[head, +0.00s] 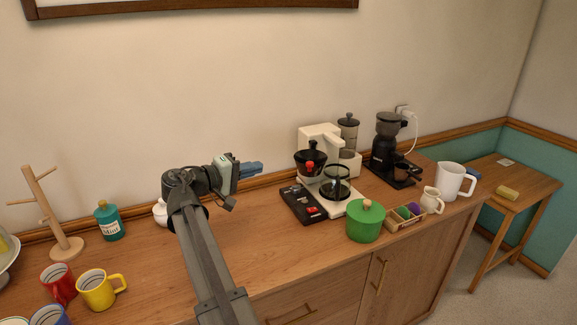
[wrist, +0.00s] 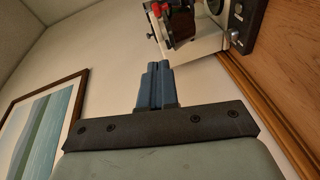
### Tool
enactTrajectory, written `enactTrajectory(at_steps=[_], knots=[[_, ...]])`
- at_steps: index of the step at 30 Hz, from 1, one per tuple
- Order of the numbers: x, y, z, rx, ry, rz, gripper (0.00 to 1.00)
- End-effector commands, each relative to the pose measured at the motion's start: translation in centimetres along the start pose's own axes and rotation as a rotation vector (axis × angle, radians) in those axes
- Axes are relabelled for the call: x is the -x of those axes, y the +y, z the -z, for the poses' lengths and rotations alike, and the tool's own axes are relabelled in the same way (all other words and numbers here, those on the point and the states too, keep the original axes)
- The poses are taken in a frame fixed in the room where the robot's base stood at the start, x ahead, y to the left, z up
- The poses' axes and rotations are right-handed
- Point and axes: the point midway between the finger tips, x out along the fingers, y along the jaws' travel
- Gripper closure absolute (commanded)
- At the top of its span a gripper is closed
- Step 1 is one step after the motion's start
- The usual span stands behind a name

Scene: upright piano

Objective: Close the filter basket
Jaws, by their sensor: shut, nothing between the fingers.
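The white coffee maker (head: 319,137) stands on the wooden counter, with a dark control base at its front left. Its black filter basket (head: 309,164) has a red knob and sticks out to the left of the white body, so it looks swung out. A glass carafe (head: 336,188) sits below and to the right of the basket. My gripper (head: 260,168) is shut and empty, left of the basket and apart from it, at about its height. In the wrist view my blue fingers (wrist: 157,69) are together, and the basket (wrist: 181,22) shows at the top, partly cut off.
A green lidded pot (head: 366,224) and a small box of items (head: 405,216) stand in front of the coffee maker. A black grinder (head: 386,150) and a French press (head: 348,128) stand behind and right. The counter between my arm and the coffee maker is clear.

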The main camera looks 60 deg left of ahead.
Motion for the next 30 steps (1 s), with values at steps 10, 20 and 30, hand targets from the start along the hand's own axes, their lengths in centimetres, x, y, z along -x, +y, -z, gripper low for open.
enactTrajectory(at_steps=[10, 20, 30], knots=[[-4.2, 0.0, 0.1, 0.001, 0.000, 0.000, 1.00], [-9.9, 0.0, 0.1, 0.001, 0.000, 0.000, 1.00], [-12.3, 0.0, -2.5, 0.000, 0.002, 0.000, 1.00]])
